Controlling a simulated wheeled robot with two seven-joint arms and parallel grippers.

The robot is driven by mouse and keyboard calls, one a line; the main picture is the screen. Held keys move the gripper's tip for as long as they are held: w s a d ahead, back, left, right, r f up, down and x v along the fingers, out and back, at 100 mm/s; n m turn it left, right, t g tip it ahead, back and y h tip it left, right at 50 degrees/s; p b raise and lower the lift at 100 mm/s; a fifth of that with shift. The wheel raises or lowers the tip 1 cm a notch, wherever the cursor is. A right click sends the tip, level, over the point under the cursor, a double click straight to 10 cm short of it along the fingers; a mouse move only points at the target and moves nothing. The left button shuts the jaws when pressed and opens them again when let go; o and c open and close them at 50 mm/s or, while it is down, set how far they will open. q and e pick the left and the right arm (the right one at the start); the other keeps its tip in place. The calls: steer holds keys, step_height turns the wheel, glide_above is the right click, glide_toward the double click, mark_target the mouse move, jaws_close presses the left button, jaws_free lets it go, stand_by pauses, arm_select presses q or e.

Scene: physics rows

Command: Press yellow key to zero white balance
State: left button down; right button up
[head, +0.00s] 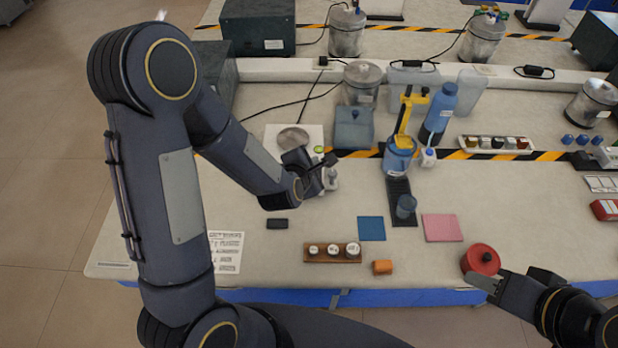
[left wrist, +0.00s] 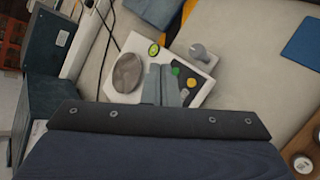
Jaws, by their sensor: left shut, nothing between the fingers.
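The white balance (head: 274,130) stands on the bench with a round metal pan (head: 293,139); my left arm partly covers it in the head view. In the left wrist view the balance (left wrist: 107,91) shows its pan (left wrist: 127,73), a green key (left wrist: 174,71) and a yellow key (left wrist: 191,83). My left gripper (head: 332,160) is shut and empty over the key side of the balance. Its fingers (left wrist: 163,68) appear between the pan and the keys, beside the yellow key; contact cannot be told. My right gripper (head: 484,281) is by the red round container, its opening unclear.
A grey knobbed item (left wrist: 198,52) stands close beside the keys. A blue box (head: 353,128) is behind and right of the balance. A wooden block with several weights (head: 319,258), a blue mat (head: 371,228) and a red container (head: 481,259) lie nearer the front edge.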

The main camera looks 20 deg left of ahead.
arm_select(q)
steer(key=shift+f, duration=0.1)
steer(key=f+b, duration=0.2)
steer(key=w+f+b, duration=0.1)
steer(key=f, duration=0.2)
steer(key=f+b, duration=0.2)
steer(key=shift+w+a+f+b, duration=0.15)
steer(key=shift+w+f+b, duration=0.05)
steer(key=shift+f+b, duration=0.1)
steer(key=shift+w+f+b, duration=0.15)
steer(key=shift+f+b, duration=0.3)
steer(key=shift+b, duration=0.15)
stand_by(1.6)
steer(key=shift+f+b, duration=0.4)
steer(key=shift+b, duration=0.35)
steer(key=shift+w+a+f+b, duration=0.1)
steer(key=shift+f+b, duration=0.2)
steer(key=shift+b, duration=0.2)
steer(key=shift+r, duration=0.1)
stand_by(0.5)
steer(key=shift+r+p, duration=0.3)
steer(key=shift+r, duration=0.35)
